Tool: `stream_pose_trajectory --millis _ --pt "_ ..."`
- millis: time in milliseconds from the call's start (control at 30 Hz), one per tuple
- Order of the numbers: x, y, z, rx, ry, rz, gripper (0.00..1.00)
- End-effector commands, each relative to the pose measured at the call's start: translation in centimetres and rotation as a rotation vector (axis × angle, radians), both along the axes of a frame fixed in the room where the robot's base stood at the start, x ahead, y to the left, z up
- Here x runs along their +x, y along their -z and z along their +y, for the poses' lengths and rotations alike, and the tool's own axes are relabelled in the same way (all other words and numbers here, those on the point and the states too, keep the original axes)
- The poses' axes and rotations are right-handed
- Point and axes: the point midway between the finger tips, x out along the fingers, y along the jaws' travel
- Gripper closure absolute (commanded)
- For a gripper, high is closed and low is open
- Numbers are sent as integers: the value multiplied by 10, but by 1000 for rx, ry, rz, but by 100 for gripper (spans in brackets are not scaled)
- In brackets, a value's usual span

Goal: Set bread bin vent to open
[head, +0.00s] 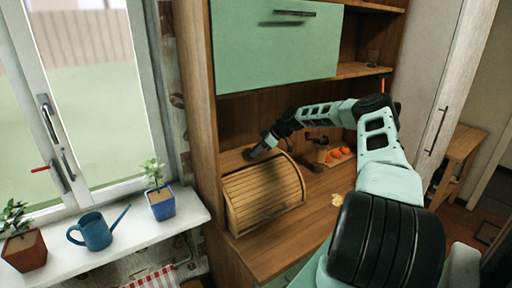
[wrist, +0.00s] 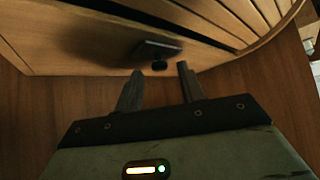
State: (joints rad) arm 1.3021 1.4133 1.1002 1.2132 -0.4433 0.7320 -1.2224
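The wooden bread bin (head: 262,197) with a slatted roll front stands on the cabinet counter in the head view. Its slats and a plain wooden panel (wrist: 60,45) fill the top of the wrist view. A dark vent lever (wrist: 158,47) with a small round knob is on that panel. My gripper (wrist: 160,68) has its two fingers apart, with nothing between them that I can make out. The knob is just ahead of the fingertips, and I cannot tell if they touch it. In the head view my gripper (head: 258,151) is at the bin's upper back, its fingertips unclear.
Oranges (head: 340,153) and a wooden grinder-like object (head: 322,150) stand behind the bin to the right. A small pale item (head: 337,200) lies on the counter (head: 290,235). A green cupboard door (head: 275,45) hangs above. A blue watering can (head: 92,231) stands on the windowsill.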

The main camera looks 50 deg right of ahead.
Motion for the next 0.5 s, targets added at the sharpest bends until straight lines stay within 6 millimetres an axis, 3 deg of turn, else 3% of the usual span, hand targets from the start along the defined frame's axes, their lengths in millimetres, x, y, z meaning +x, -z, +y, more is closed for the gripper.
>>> stream_pose_trajectory --millis 367,400,500 --pt "4 6 2 -1 2 0 60" --pt "4 5 2 -1 2 0 63" --pt "4 5 2 0 1 0 91"
